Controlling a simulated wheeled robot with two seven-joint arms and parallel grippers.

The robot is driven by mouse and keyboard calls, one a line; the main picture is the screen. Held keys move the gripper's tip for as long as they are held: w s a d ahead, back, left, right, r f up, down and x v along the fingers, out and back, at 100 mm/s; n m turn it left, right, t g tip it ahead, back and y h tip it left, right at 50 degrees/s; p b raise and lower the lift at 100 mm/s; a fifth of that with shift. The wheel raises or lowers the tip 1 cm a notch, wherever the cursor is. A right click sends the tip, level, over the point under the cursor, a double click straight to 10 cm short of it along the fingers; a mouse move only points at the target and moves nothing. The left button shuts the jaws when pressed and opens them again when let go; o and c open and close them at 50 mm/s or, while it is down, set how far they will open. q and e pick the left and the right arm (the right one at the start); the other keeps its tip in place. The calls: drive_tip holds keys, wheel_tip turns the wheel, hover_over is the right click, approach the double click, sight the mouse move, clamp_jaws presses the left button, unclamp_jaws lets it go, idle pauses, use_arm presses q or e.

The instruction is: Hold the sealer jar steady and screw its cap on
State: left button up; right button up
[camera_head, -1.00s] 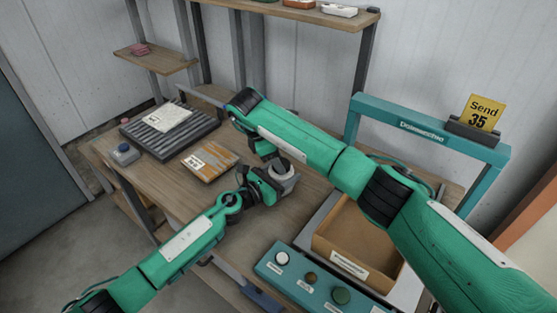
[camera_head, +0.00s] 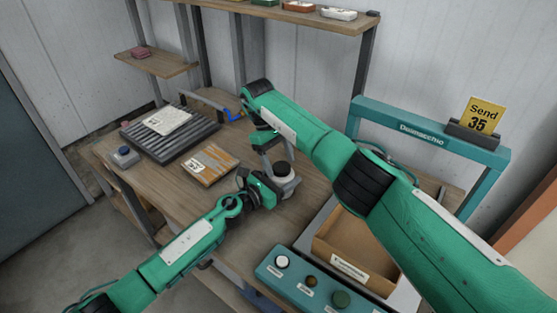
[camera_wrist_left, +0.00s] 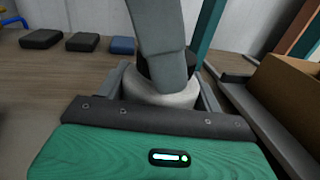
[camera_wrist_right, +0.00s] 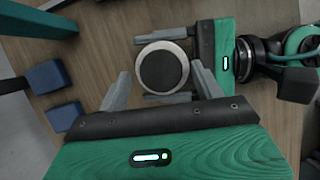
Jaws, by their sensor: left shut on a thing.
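The pale sealer jar (camera_head: 284,186) stands on the bench, with a round black cap (camera_head: 282,169) on its top. In the right wrist view the cap (camera_wrist_right: 161,70) is seen from above, with a pale rim around it. My left gripper (camera_head: 267,190) is shut on the jar; in the left wrist view its fingers flank the jar (camera_wrist_left: 160,94). My right gripper (camera_head: 266,150) is open above the cap, its fingers apart on either side and not visibly touching it. In the left wrist view a right finger partly hides the cap. I cannot tell how tightly the cap sits.
An orange labelled packet (camera_head: 208,165) and a dark ribbed tray (camera_head: 170,134) lie left of the jar. A cardboard box (camera_head: 356,246) and a teal button panel (camera_head: 310,282) are at the front right. A teal frame (camera_head: 430,135) stands behind the box.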

drive_tip(key=shift+r, duration=2.25)
drive_tip(key=shift+c, duration=0.4)
